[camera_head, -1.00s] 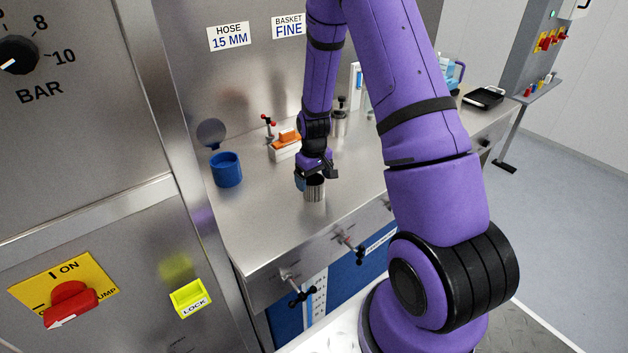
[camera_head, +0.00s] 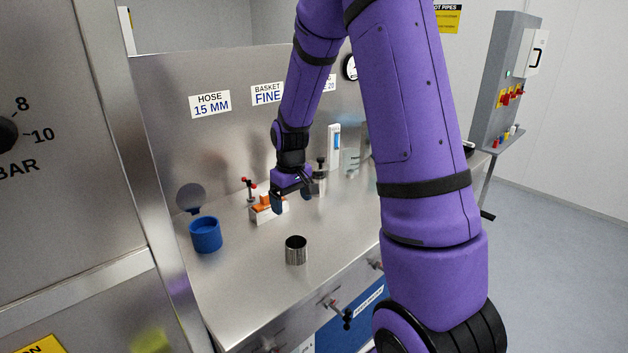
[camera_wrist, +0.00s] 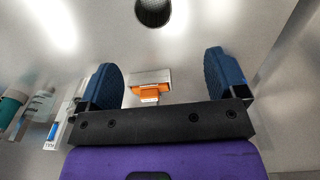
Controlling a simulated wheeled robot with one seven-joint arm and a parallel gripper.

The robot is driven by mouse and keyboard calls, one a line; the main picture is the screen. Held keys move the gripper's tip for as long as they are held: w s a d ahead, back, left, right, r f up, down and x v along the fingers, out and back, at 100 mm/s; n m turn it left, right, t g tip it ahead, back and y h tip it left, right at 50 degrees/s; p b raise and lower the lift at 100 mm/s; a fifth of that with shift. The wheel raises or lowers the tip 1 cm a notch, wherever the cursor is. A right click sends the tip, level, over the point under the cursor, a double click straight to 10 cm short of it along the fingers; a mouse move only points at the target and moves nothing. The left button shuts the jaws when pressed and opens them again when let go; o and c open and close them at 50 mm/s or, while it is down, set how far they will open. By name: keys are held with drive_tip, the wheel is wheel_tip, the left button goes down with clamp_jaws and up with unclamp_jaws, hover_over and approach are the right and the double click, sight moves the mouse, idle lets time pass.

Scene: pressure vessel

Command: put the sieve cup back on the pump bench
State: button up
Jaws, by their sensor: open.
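The sieve cup (camera_head: 296,250), a small ribbed metal cylinder, stands upright with its open top up on the steel pump bench (camera_head: 245,285), near the front. In the wrist view the cup (camera_wrist: 153,10) is at the top edge, partly cut off. My gripper (camera_head: 291,200) is above the bench, behind and above the cup, apart from it. In the wrist view my gripper (camera_wrist: 161,80) has its two blue finger pads wide apart with nothing held between them.
A blue cup (camera_head: 205,236) stands left of the sieve cup. A white block with an orange top (camera_head: 267,208) is behind, beneath my gripper, with a red-handled valve (camera_head: 249,186) beside it. A metal canister (camera_head: 320,180) is further back. The bench around the sieve cup is clear.

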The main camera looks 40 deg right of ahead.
drive_tip(key=s+a+r+t, duration=0.1)
drive_tip(key=s+a+r, duration=0.35)
drive_tip(key=r, duration=0.45)
drive_tip(key=s+a+r+t, duration=0.2)
drive_tip(key=s+a+r, duration=0.1)
drive_tip(key=s+r, duration=0.4)
drive_tip(key=s+a+r+t, duration=0.1)
drive_tip(key=s+a+r, duration=0.1)
drive_tip(key=s, duration=0.5)
drive_tip(key=s+a+r, duration=0.2)
drive_tip(key=s+r, duration=0.3)
drive_tip(key=s, duration=0.2)
drive_tip(key=shift+s+r+t, duration=0.15)
drive_tip(key=shift+r+t, duration=0.15)
drive_tip(key=shift+t, duration=0.1)
drive_tip(key=shift+a, duration=0.1)
